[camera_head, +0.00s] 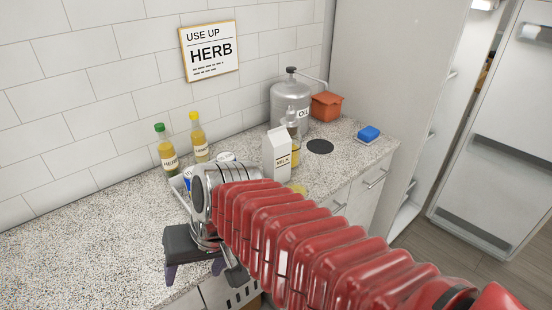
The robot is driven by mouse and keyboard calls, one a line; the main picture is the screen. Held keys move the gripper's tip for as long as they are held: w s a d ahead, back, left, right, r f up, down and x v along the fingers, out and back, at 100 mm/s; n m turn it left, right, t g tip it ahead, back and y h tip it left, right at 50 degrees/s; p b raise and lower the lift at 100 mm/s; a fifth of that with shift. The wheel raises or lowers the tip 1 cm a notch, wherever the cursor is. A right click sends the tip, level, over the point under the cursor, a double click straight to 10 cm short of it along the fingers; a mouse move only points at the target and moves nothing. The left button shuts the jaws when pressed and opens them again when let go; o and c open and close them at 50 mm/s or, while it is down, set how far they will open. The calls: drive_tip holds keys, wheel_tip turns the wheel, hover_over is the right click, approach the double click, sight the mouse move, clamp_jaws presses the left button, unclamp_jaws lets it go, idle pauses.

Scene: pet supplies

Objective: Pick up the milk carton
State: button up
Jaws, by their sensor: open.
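The milk carton (276,155) is white with a gabled top and the word MILK on its front.
Bottles with a green cap (168,150) and a yellow cap (198,138) stand near the wall. The counter's left side (70,240) is clear.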

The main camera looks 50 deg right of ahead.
drive_tip(key=w+d+f+m+t+y, duration=0.1)
drive_tip(key=w+d+m+t+y, duration=0.35)
drive_tip(key=m, duration=0.75)
drive_tip(key=m+t+h, duration=0.9)
drive_tip(key=m+h, duration=0.2)
drive_tip(key=m, duration=1.1)
approach(283, 148)
drive_tip(key=shift+s+f+y, duration=0.15)
drive_tip(key=shift+s+y, duration=0.05)
drive_tip(key=shift+y, duration=0.05)
drive_tip(key=x, duration=0.8)
drive_tip(key=shift+w+d, duration=0.1)
drive_tip(key=shift+w, duration=0.25)
